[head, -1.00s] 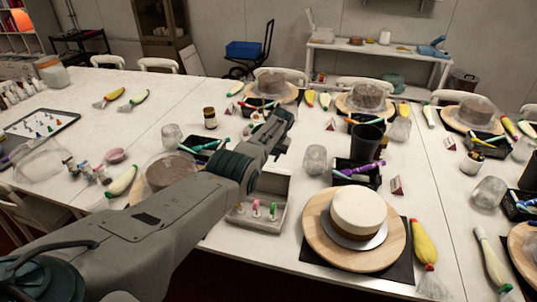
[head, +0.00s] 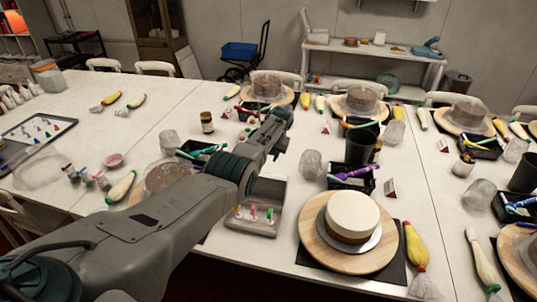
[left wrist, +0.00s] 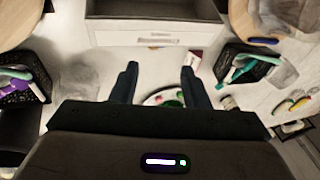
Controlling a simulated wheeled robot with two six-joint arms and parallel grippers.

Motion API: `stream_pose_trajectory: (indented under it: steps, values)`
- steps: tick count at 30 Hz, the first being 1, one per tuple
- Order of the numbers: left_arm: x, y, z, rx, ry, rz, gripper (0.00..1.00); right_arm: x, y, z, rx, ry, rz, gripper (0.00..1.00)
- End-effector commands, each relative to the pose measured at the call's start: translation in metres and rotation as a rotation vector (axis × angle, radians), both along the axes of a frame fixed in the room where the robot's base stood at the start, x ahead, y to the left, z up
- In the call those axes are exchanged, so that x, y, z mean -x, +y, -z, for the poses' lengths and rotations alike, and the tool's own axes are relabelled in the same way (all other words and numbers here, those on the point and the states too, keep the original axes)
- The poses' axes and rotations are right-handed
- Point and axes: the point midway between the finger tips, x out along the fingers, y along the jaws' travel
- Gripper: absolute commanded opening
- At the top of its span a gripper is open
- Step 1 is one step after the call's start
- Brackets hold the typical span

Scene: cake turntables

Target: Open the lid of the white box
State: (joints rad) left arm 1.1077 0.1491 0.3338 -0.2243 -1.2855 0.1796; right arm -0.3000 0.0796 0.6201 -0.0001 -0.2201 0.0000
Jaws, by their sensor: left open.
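A pale box (head: 278,215) stands at the table's near edge, left of the cake, with pink, green and orange small items showing in its front part. Its top looks open there, and my left arm hides part of its left and back. I cannot make out a lid. In the left wrist view a pale box front with a label (left wrist: 155,39) and a dark area above it shows at the top. My left gripper (head: 281,135) is open and empty, over the table beyond the box. Its spread fingers also show in the left wrist view (left wrist: 160,82). My right gripper is not in view.
A cake (head: 352,213) on a round wooden board (head: 318,249) stands right of the box. A black cup (head: 360,148) and a black basket of pens (head: 352,183) stand behind it. A clear tumbler (head: 311,164) is right of my gripper. A piping bag (head: 415,243) lies right of the board.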

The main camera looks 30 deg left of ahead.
Motion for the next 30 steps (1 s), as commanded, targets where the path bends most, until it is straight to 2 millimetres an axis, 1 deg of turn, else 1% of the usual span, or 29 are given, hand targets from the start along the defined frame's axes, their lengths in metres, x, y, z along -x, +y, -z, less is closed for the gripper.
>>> stream_pose_trajectory:
  steps: [5, 8, 13, 24, 27, 30]
  values:
    - [0.000, 0.000, -0.002, 0.000, -0.001, 0.000, 0.42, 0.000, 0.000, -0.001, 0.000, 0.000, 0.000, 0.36]
    - [0.000, -0.002, -0.008, -0.001, -0.002, 0.001, 0.42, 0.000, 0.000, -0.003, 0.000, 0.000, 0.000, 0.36]
    - [0.003, -0.008, -0.027, 0.000, -0.002, 0.000, 0.42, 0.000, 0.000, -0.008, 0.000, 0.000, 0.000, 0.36]
    - [0.010, -0.026, -0.080, 0.000, -0.004, 0.000, 0.42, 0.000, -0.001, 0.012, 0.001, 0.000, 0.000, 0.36]
    - [0.011, -0.029, -0.092, 0.000, -0.002, 0.001, 0.42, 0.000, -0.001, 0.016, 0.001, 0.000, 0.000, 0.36]
    - [0.012, -0.031, -0.099, 0.001, -0.001, 0.000, 0.42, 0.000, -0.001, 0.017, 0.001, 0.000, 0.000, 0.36]
